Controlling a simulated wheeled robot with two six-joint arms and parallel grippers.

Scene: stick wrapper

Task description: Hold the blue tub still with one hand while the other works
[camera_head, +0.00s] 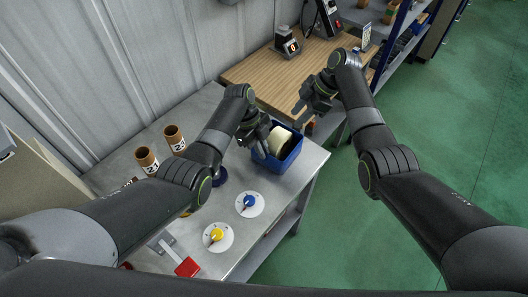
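The blue tub (287,163) stands on the grey metal table near its right end. A cream-coloured roll (279,138) with a dark part beside it is in the tub. My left gripper (264,143) is at the tub's left rear wall, its fingers pointing down by the rim. I cannot tell whether its fingers grip the wall or only overlap it in the view. My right gripper (304,117) is above and behind the tub, with its fingers spread and nothing seen between them.
Blue (249,201) and yellow (216,235) dials and a red-handled lever (187,267) are at the table's front. Two brown labelled cups (146,158) stand at the left. A wooden bench (257,73) lies behind; green floor is open at right.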

